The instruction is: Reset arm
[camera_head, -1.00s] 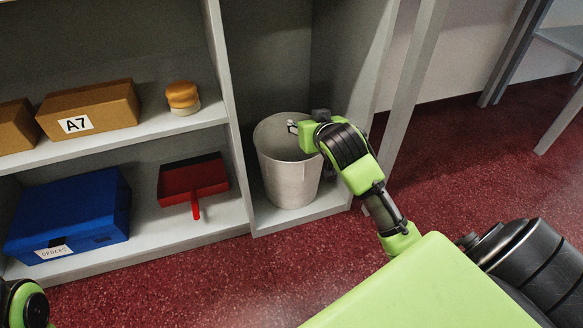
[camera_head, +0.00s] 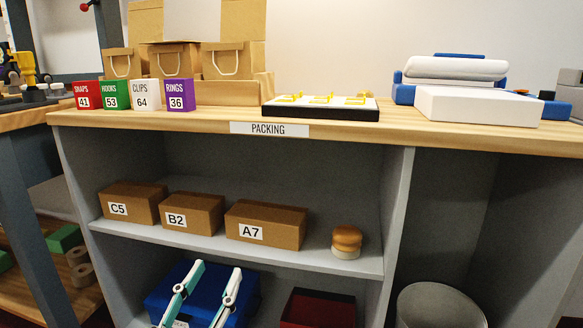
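My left gripper (camera_head: 216,270) shows at the bottom, left of centre. Its two pale teal and white fingers point up and stand apart, with nothing between them. They are in front of the blue box (camera_head: 167,292) on the lower shelf and cover part of it. The rest of that arm is below the picture edge. My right gripper and arm are out of view.
The packing counter (camera_head: 350,130) carries colored label boxes, paper bags, a black-edged tray (camera_head: 320,107) and white and blue stacks.

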